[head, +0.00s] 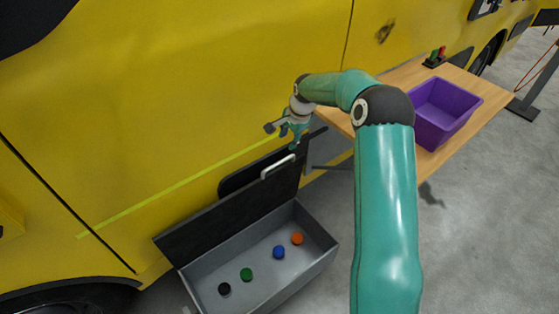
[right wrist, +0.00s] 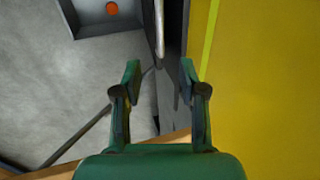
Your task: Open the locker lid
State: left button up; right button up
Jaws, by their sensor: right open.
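The locker (head: 318,262) is a grey open-topped box low beside the yellow vehicle. Its dark lid (head: 225,217) stands up along the vehicle side, so the inside is exposed. A pale bar handle (head: 278,167) is on the lid's upper part. My right gripper (head: 283,136) is open just above the lid's upper right end. In the right wrist view the lid (right wrist: 174,38) shows nearly edge-on beyond the gap between the open fingers (right wrist: 160,75), with the handle (right wrist: 160,28) beside it. Contact between fingers and lid cannot be made out. My left gripper is out of view.
Black, green, blue and orange discs lie in the locker; the orange disc (head: 297,239) is nearest its right end. A wooden table (head: 470,128) at right holds a purple bin (head: 439,132). The yellow vehicle (head: 200,90) walls off the back. Grey floor (head: 500,220) is open at right.

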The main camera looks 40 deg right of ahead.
aim_at(279, 162)
jog(key=p+x, duration=0.2)
jog(key=x, duration=1.3)
grip_shut()
